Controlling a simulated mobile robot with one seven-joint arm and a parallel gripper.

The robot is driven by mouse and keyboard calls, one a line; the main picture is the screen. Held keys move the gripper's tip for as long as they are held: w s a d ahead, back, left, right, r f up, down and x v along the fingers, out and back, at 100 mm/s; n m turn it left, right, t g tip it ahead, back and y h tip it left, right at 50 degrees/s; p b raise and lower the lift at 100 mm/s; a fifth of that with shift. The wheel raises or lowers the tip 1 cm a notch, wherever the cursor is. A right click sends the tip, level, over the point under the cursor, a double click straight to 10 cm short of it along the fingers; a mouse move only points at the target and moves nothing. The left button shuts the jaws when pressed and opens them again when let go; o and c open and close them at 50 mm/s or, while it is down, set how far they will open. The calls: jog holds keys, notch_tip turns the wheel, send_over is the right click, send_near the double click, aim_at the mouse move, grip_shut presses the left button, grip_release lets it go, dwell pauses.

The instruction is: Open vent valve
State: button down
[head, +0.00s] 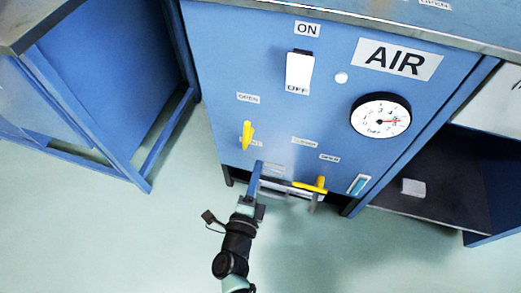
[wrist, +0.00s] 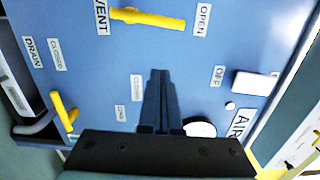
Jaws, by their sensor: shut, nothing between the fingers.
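The vent valve's yellow handle (head: 247,135) is at the left of the blue panel and stands upright, beside the gripper. In the wrist view the handle (wrist: 148,18) lies between the VENT label (wrist: 101,16) and the OPEN label (wrist: 202,19), one end toward OPEN. A CLOSED label (wrist: 137,88) sits off to its side. My gripper (head: 255,176) is shut and empty, below the handle in the head view and apart from it. In the wrist view its fingertips (wrist: 160,74) are together in front of the panel.
The yellow drain handle (head: 310,186) lies crosswise to the gripper's right, with a pipe below; it also shows in the wrist view (wrist: 62,110). A white switch (head: 299,69) and a gauge (head: 380,116) are higher up. A blue frame (head: 150,150) stands left; floor between is free.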

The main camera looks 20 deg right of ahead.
jog(key=shift+v, duration=1.35)
